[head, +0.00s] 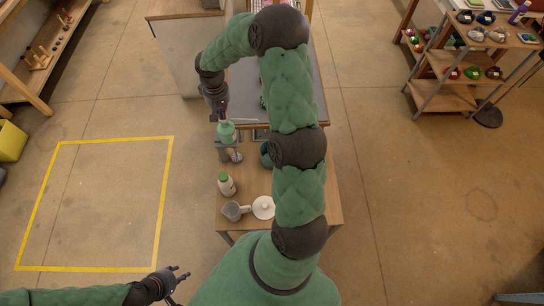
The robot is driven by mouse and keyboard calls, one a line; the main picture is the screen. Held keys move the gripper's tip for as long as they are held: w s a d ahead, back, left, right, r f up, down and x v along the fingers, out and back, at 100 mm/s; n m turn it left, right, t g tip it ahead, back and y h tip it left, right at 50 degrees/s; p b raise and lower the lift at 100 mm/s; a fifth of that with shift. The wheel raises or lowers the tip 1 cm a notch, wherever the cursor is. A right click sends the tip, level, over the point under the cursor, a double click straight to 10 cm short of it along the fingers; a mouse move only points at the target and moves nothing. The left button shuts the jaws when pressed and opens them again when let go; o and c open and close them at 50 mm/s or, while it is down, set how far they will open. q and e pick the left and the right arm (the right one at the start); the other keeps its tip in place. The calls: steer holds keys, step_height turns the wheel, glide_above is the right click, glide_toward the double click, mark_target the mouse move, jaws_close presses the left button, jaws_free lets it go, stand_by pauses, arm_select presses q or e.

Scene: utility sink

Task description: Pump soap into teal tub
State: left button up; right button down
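My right gripper (217,112) is right above the bottle's top, pointing down. Whether it touches the bottle, and whether its fingers are open or shut, is too small to tell. A rounded teal piece (265,154), possibly the teal tub, shows right of the bottle; my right arm hides most of it. My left gripper (180,282) is open and empty over the floor at lower left, away from the table.
On the table (285,223) stand a white bottle with a green cap (226,185), a grey jug (235,210) and a round white lid (264,207). Small grey items sit below the teal bottle. Shelves (465,65) stand at upper right. The yellow-taped floor (100,200) is clear.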

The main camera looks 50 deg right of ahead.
steer(key=shift+r+p, duration=0.75)
steer(key=shift+r, duration=0.85)
steer(key=shift+f, duration=0.25)
steer(key=shift+f+b, duration=1.35)
steer(key=shift+f, duration=0.15)
steer(key=shift+r, duration=0.1)
steer(key=shift+r+p, duration=0.95)
steer(key=shift+r, duration=0.7)
steer(key=shift+f, duration=0.25)
